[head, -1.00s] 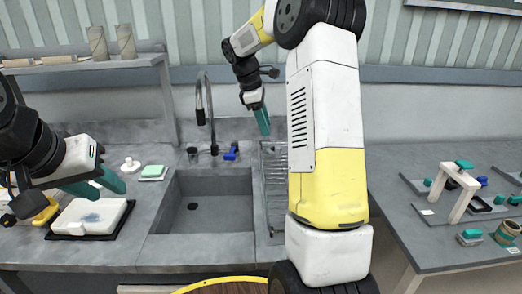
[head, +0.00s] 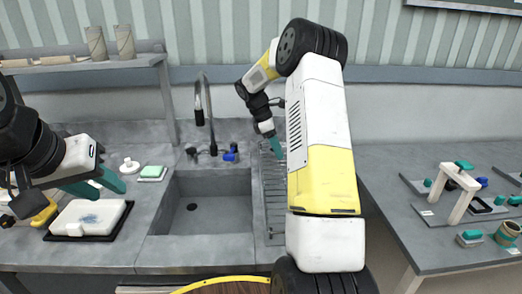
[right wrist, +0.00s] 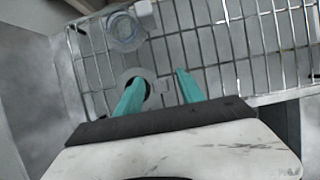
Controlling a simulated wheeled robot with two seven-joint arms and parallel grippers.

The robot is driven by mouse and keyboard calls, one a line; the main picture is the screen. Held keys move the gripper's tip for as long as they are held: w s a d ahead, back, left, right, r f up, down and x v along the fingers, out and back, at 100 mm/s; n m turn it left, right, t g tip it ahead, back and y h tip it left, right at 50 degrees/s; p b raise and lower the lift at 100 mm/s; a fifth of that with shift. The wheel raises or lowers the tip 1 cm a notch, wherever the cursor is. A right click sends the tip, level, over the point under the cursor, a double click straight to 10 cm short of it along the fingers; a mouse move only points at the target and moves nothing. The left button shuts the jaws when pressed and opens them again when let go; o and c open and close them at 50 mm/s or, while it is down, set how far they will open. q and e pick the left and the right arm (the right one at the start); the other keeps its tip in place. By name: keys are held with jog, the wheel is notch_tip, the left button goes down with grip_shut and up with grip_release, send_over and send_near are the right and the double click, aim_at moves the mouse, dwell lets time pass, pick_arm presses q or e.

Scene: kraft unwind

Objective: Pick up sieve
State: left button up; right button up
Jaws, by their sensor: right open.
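My right gripper (head: 278,149) is open and points down over the wire drying rack (head: 272,205) right of the sink. In the right wrist view its two teal fingers (right wrist: 161,92) are apart with nothing between them. A round, pale, see-through-looking piece (right wrist: 125,32) lies at the rack beyond the fingertips. I cannot tell which of these is the sieve. In the head view my arm hides part of the rack. My left gripper (head: 104,184) hangs over the left counter.
The sink (head: 205,205) is empty, with a tall tap (head: 199,115) behind it. A blue item (head: 231,153) and a green-and-white sponge (head: 152,173) lie near it. A white tray (head: 90,216) is on the left counter. A right table holds a white stand (head: 461,192) and small parts.

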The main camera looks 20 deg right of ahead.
grip_shut()
dwell(0.3)
